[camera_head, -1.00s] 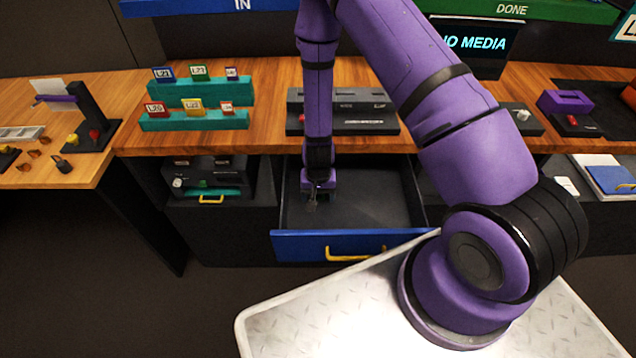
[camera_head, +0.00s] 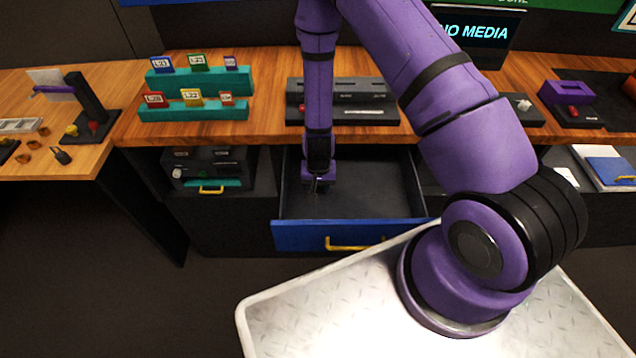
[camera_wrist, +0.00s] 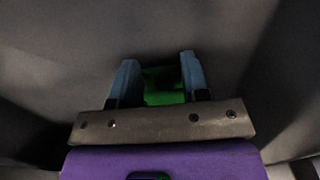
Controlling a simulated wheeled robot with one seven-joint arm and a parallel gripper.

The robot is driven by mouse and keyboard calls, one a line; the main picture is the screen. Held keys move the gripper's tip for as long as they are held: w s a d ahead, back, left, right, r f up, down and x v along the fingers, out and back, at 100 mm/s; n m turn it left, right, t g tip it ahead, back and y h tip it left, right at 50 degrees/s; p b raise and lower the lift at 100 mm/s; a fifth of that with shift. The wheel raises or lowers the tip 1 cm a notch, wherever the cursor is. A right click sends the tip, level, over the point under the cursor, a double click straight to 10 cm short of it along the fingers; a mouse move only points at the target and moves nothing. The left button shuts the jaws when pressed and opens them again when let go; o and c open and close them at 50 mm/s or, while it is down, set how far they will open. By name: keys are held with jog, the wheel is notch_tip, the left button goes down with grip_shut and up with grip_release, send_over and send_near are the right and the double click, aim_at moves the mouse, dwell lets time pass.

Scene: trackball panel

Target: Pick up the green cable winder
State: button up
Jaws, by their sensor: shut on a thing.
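The green cable winder (camera_wrist: 163,84) shows in the wrist view between the two blue-grey fingers of my gripper (camera_wrist: 160,72). The gripper is shut on it, and the fingers and the gripper body hide part of it. In the head view my gripper (camera_head: 318,186) points down inside the open drawer (camera_head: 385,205), toward its left side. The winder cannot be made out in the head view. I cannot tell whether it still touches the drawer floor.
The drawer has a blue front (camera_head: 300,236) with a yellow handle (camera_head: 355,244); its right part looks empty. The wooden counter (camera_head: 268,128) overhangs it, with a black slotted unit (camera_head: 350,112) above. A teal rack of cards (camera_head: 195,112) stands to the left.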

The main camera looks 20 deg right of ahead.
notch_tip(320, 180, up, 7)
jog(key=shift+d+f, duration=0.1)
jog(key=shift+f, duration=0.05)
jog(key=s+d, duration=0.3)
jog(key=d, duration=0.2)
jog(key=s+d, duration=0.4)
jog(key=d, duration=0.2)
jog(key=s+d, duration=0.4)
jog(key=d, duration=0.1)
jog(key=shift+d, duration=0.2)
